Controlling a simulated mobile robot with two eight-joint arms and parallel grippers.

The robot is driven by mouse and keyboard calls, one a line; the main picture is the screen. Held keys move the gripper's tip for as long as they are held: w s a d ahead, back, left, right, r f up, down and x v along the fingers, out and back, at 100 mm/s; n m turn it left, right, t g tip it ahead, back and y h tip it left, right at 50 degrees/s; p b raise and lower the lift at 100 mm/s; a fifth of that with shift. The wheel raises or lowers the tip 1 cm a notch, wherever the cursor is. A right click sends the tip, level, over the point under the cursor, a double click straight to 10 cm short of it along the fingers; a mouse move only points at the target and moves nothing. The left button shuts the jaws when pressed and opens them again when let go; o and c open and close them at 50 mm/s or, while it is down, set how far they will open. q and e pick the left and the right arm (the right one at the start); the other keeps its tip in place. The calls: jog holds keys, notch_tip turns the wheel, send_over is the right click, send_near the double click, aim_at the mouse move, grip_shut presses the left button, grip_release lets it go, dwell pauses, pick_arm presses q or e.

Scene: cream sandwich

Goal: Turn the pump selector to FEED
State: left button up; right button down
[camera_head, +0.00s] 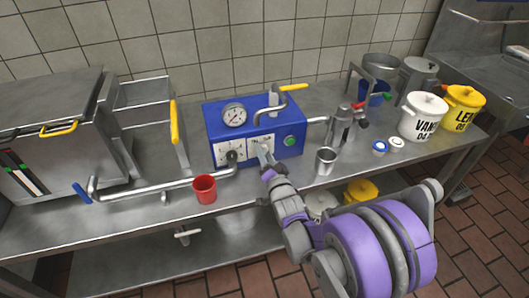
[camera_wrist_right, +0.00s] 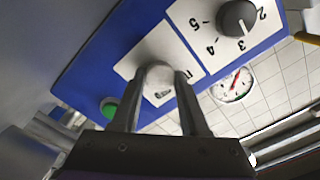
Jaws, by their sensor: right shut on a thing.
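The blue pump box (camera_head: 212,118) stands on the steel bench against the tiled wall. Its selector (camera_wrist_right: 157,76) is a pale knob on a white label plate (camera_wrist_right: 183,52) in the right wrist view. My right gripper (camera_wrist_right: 158,92) is shut on this selector, one finger on each side. The plate's lettering is partly hidden, and I cannot read which way the selector points. My left gripper is not in view.
A dark numbered knob (camera_wrist_right: 238,18), a gauge (camera_head: 234,115) and a green button (camera_head: 291,141) are on the box. A red cup (camera_head: 204,189) and a steel cup (camera_head: 325,161) stand in front of it. A steel pipe (camera_head: 150,187) runs along the left.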

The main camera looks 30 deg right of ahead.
dwell(0.5)
jog(key=shift+c, duration=2.1)
grip_release()
jog(key=v, duration=1.1)
jog(key=shift+w+a, duration=0.1)
